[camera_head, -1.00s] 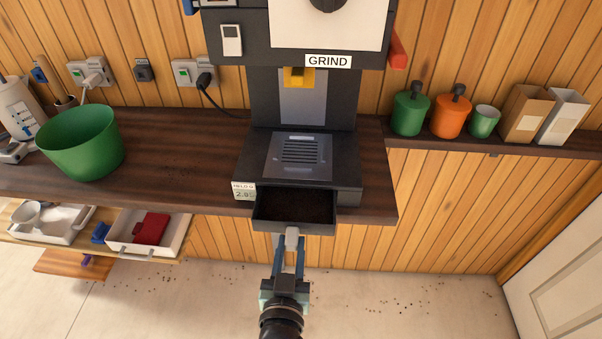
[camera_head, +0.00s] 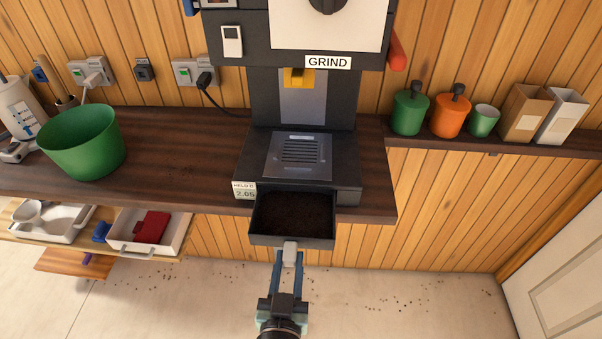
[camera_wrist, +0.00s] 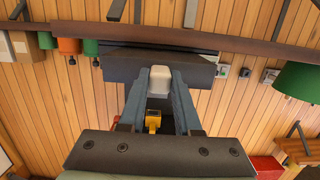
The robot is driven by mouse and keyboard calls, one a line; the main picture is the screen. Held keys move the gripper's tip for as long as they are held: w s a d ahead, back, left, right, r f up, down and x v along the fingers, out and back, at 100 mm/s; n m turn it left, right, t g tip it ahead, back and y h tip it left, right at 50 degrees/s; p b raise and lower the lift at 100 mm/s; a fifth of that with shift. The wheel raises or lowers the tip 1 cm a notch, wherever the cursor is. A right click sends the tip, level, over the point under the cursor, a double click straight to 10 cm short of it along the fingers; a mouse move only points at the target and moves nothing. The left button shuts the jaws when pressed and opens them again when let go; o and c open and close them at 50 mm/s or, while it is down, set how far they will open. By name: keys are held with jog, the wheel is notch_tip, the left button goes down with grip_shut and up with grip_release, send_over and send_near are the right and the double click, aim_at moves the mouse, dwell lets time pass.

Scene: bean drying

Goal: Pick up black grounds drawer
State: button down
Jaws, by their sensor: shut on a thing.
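The black grounds drawer (camera_head: 292,241) is pulled part way out of the base of the dark grinder (camera_head: 302,150) and holds dark brown grounds. Its front face (camera_wrist: 120,66) spans the upper middle of the wrist view. My gripper (camera_head: 289,256) is in front of the drawer, with its fingers shut on the drawer's pale handle (camera_head: 290,246). In the wrist view the pale handle (camera_wrist: 159,80) sits between the two fingertips. The drawer's back end is hidden inside the grinder.
A green bowl (camera_head: 82,142) stands on the dark counter (camera_head: 185,160) at left. A lower shelf holds a white tray (camera_head: 125,244) with a red thing. Green and orange canisters (camera_head: 448,117) line the right shelf. The floor below is open, with scattered beans.

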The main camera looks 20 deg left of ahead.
jog(key=shift+f+p+v, duration=0.15)
jog(key=shift+p+v, duration=0.1)
jog(key=shift+v, duration=1.1)
jog(key=shift+f+p+v, duration=0.15)
jog(key=shift+p+v, duration=0.05)
jog(key=shift+v, duration=1.15)
jog(key=shift+d+f, duration=0.1)
jog(key=shift+d, duration=0.05)
